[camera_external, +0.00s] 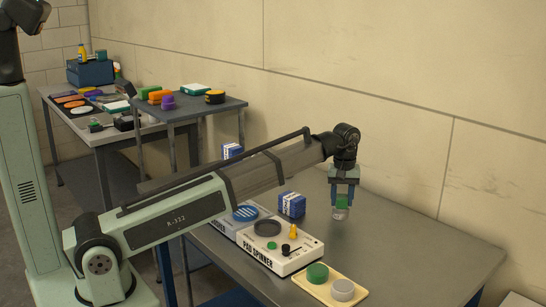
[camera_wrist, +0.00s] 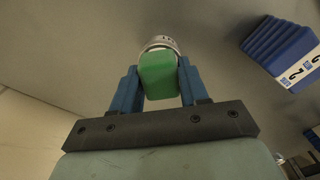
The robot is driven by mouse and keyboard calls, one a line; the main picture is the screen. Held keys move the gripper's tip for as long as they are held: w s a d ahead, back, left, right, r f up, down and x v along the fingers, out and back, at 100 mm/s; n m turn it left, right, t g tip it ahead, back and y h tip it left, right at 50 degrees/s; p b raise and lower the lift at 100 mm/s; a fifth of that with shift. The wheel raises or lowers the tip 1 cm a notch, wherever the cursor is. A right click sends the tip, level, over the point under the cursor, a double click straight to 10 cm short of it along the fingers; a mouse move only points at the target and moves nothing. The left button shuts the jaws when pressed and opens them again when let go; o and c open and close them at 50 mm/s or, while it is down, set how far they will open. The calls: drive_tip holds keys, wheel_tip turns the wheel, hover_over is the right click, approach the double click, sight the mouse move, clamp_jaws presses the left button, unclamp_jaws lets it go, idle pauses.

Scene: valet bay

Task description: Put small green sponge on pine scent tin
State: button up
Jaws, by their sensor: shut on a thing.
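My gripper (camera_external: 342,198) points down over the right part of the grey table. It is shut on the small green sponge (camera_external: 342,201), which also fills the space between the blue fingers (camera_wrist: 158,85) in the wrist view (camera_wrist: 158,72). A small pale tin (camera_external: 340,213), which I take to be the pine scent tin, is directly below the sponge. In the wrist view the tin's rim (camera_wrist: 160,41) shows just past the sponge, with dark marks on it. The sponge hides most of the tin. I cannot tell whether the sponge touches it.
A white pad spinner box (camera_external: 285,262) stands left of the gripper, with a blue block (camera_external: 291,204) behind it. A cream tray (camera_external: 323,294) with green and grey round pads is at the front. The table's right side (camera_external: 430,245) is clear.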

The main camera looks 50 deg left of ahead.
sight(342, 196)
drive_tip(key=shift+f, duration=0.1)
drive_tip(key=o, duration=1)
wheel_tip(342, 196, up, 12)
idle(0.4)
